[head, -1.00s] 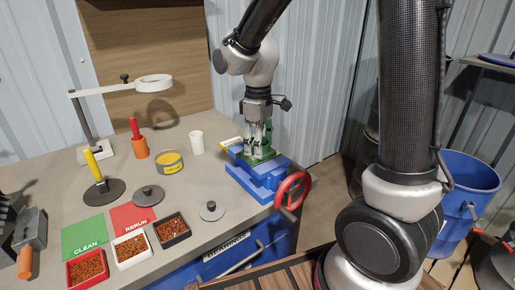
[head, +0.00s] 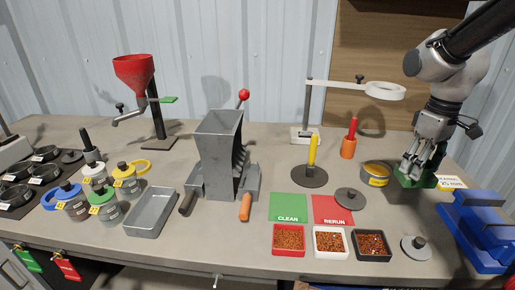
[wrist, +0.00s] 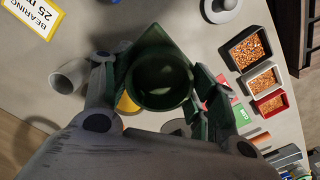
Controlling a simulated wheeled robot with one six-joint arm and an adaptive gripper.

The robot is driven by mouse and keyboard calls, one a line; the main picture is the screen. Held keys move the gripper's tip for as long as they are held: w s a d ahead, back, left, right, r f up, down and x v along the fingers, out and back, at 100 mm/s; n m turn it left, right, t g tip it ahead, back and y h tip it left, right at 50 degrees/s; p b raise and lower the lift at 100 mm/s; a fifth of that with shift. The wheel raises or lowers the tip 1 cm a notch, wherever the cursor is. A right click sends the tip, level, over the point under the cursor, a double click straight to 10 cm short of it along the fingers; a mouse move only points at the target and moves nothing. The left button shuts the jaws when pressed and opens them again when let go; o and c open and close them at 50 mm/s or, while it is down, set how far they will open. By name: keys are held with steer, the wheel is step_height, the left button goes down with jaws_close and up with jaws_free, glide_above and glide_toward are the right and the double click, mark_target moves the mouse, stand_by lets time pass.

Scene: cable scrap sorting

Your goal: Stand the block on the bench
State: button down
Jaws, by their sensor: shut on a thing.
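The green block (head: 405,181) with a round bore is between the fingers of my gripper (head: 424,163) at the right of the head view. In the wrist view the block (wrist: 150,45) fills the middle, its round opening facing the camera. My gripper (wrist: 160,95) is shut on it from both sides.
A yellow-labelled tin (head: 375,174) stands just left of the block. A white cup (wrist: 68,78) shows in the wrist view. A lidded disc (head: 415,247), red mat (head: 332,209) and small trays (head: 330,254) lie in front. A ring lamp (head: 385,91) stands behind.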

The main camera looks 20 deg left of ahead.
steer(key=shift+w+a+f, duration=0.1)
steer(key=shift+w+a, duration=0.15)
steer(key=shift+a, duration=0.25)
steer(key=shift+w+a, duration=0.2)
steer(key=shift+a, duration=0.25)
steer(key=shift+f, duration=5)
steer(key=shift+f, duration=0.1)
steer(key=shift+c, duration=2.2)
jaws_free()
